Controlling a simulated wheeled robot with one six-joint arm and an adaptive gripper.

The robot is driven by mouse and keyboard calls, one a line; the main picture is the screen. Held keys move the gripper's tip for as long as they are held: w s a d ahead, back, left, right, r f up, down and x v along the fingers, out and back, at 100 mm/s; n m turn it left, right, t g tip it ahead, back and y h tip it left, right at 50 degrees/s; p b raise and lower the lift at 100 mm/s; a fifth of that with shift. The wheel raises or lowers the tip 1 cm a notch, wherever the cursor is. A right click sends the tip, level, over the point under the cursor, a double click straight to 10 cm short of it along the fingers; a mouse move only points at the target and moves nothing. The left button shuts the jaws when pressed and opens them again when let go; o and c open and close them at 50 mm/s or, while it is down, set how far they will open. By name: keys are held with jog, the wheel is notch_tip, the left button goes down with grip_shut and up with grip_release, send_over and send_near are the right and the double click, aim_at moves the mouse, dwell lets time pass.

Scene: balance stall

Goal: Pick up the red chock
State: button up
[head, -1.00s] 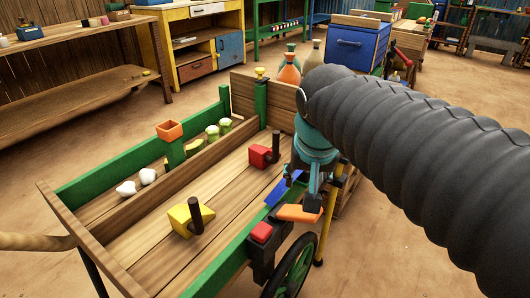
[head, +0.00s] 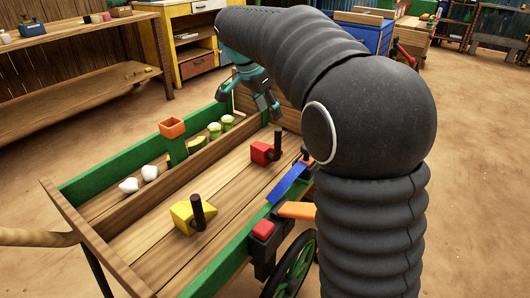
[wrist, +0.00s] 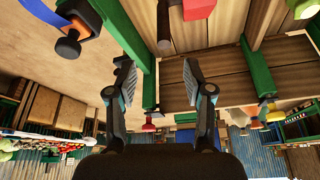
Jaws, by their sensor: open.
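The red chock (head: 261,154), a wedge-like block with a dark upright peg, sits on the cart's plank bed (head: 215,178) toward its far end. It also shows at the top edge of the wrist view (wrist: 198,9), partly cut off. My gripper (head: 254,106) is above the far end of the cart, higher than the red chock and apart from it. In the wrist view its two fingers (wrist: 159,78) are spread with nothing between them.
A yellow chock (head: 184,216) with a dark peg sits nearer on the same bed. A wooden divider (head: 165,187) separates a side trough with white lumps (head: 128,186) and green-and-white items (head: 221,127). A blue piece (head: 287,184) and orange piece (head: 298,210) are at the right rail.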

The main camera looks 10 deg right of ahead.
aim_at(277, 130)
jog(key=x, duration=0.8)
jog(key=shift+w+x, duration=0.15)
jog(key=shift+x, duration=1.15)
jog(key=shift+w+x, duration=0.1)
jog(key=shift+x, duration=1.25)
jog(key=shift+a, duration=0.1)
jog(key=shift+c, duration=0.3)
jog(key=shift+r, duration=0.15)
grip_shut()
